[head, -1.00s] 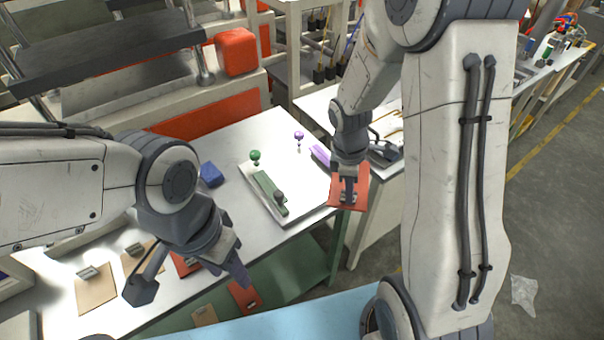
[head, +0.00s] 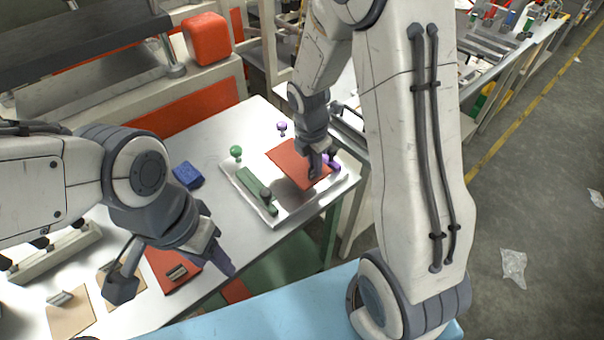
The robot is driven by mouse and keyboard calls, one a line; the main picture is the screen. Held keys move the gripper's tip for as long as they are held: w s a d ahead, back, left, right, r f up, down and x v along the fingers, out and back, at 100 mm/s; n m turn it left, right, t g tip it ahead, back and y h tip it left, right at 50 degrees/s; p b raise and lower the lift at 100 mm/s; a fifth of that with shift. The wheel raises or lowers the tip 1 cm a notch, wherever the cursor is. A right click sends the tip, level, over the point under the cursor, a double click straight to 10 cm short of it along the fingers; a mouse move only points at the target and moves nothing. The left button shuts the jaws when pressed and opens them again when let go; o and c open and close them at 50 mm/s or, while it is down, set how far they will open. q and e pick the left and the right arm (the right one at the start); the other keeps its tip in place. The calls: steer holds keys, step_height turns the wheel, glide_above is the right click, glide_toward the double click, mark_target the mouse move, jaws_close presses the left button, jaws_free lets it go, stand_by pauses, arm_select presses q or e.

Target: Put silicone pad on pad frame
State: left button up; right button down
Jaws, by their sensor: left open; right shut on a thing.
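The red silicone pad (head: 292,158) is a thin flat sheet in the head view. My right gripper (head: 316,172) is shut on it near its right edge and holds it over the back right part of the pad frame. The pad frame (head: 245,199) is a white tray with a green bar (head: 257,189) along its left side and a purple bar (head: 334,163) at its right, partly hidden by my gripper. I cannot tell whether the pad touches the frame. My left gripper (head: 174,274) is open and empty, over the front left of the table.
A second red pad (head: 160,264) with a small metal grip and tan pads (head: 70,318) lie at the table's front left. A blue block (head: 187,175) lies left of the frame. Green (head: 236,152) and purple (head: 282,127) knobs stand at the frame's back.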

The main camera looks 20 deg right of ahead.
mark_target(303, 173)
steer(key=shift+w+a+f, duration=0.9)
steer(key=shift+w+a, duration=0.1)
steer(key=shift+w, duration=0.1)
steer(key=shift+f, duration=2)
steer(key=shift+f, duration=0.1)
steer(key=c, duration=0.9)
jaws_free()
steer(key=shift+c, duration=0.2)
